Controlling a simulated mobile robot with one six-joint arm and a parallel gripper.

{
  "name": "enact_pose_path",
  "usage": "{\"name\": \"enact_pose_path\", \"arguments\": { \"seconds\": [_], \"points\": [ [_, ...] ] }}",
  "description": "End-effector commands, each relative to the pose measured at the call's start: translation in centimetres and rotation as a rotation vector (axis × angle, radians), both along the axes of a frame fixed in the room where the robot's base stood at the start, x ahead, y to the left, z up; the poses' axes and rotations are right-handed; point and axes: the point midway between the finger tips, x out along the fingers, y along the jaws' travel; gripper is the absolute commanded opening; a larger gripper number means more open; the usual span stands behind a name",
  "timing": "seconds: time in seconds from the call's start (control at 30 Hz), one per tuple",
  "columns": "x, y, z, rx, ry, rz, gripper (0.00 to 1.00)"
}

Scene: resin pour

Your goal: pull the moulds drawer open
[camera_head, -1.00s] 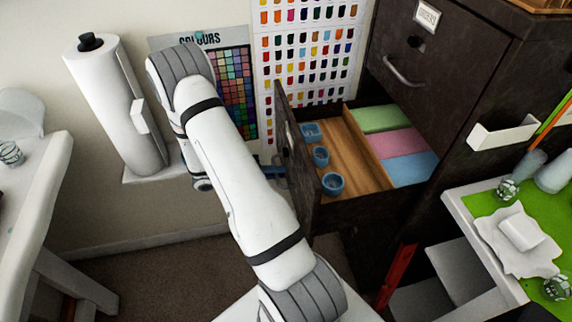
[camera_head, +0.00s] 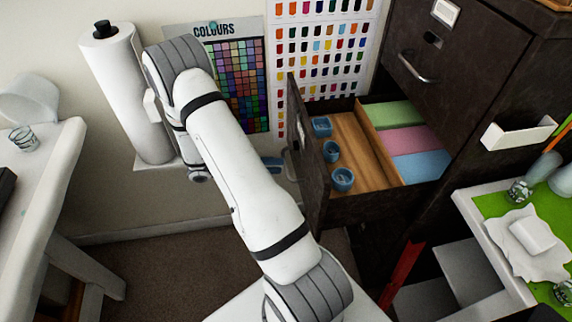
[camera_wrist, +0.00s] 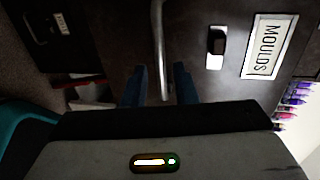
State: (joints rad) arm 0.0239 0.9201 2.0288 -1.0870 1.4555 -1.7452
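The moulds drawer (camera_head: 375,208) stands open, pulled out of the dark cabinet. Its front carries a label reading MOULDS (camera_wrist: 270,47) and a metal bar handle (camera_wrist: 160,45). Inside are blue cups (camera_head: 343,179) on a wooden base and green, pink and blue blocks (camera_head: 418,167). My gripper (camera_wrist: 161,84) is open, its two blue fingers on either side of the handle's line with gaps to it. In the head view my gripper (camera_head: 273,165) is just left of the drawer front, mostly behind my arm. Whether the fingers reach past the handle is unclear.
A closed drawer with a handle (camera_head: 417,68) is above. A side table with a green mat (camera_head: 490,206) stands at right. A white table (camera_head: 50,165) is at left. A white roll (camera_head: 130,95) and colour charts (camera_head: 238,75) are against the wall. Floor is clear in front of the wall.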

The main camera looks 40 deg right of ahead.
Motion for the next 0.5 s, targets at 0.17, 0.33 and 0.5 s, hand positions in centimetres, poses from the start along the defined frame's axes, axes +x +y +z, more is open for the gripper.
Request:
{"name": "enact_pose_path", "arguments": {
  "seconds": [0.17,0.33,0.5],
  "points": [
    [1.2,2.4,0.5,0.0,0.0,0.002,0.26],
    [1.6,3.3,0.7,0.001,0.0,-0.002,0.26],
    [1.6,3.3,0.7,0.0,0.001,-0.003,0.26]
  ]
}}
